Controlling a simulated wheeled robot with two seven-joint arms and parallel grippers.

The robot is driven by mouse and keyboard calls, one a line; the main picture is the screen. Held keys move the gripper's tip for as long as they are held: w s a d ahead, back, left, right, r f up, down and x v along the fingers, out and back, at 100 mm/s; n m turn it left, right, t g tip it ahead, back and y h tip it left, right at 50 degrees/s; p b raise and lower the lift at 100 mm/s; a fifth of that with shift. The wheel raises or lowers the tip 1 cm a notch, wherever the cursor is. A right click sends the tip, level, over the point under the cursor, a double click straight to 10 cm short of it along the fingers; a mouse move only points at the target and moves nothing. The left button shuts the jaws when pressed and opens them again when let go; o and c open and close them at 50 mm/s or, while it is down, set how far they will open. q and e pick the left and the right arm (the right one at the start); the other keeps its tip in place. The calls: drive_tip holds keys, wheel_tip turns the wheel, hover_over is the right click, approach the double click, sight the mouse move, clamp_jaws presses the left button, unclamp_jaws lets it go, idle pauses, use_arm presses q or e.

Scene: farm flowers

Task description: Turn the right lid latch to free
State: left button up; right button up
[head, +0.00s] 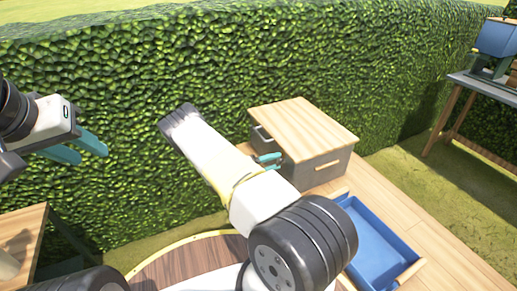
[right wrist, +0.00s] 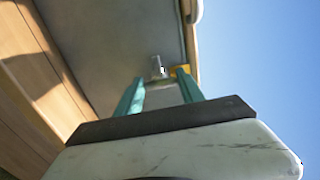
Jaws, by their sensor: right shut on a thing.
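A grey box with a wooden lid (head: 305,128) stands on the planked deck by the hedge. In the right wrist view its grey wall (right wrist: 100,40) fills the upper left. A small metal latch (right wrist: 157,66) sticks out from that wall, with a yellow piece (right wrist: 181,71) beside it. My right gripper (head: 268,159) is at the box's left side, its teal fingers shut on the latch; they also show in the right wrist view (right wrist: 160,92). The exact contact is partly hidden. My left gripper (head: 80,149) is open and empty, far left, away from the box.
A blue tray (head: 375,245) lies on the deck in front of the box. A round wooden table (head: 190,265) is below my right arm. A wooden table (head: 20,235) stands at lower left. A workbench with a blue container (head: 497,38) is at upper right. The hedge (head: 190,75) closes the back.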

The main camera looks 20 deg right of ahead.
idle(0.3)
drive_tip(key=o, duration=1.4)
drive_tip(key=shift+c, duration=0.2)
drive_tip(key=a, duration=0.8)
drive_tip(key=shift+s, duration=0.25)
drive_tip(key=shift+d, duration=0.1)
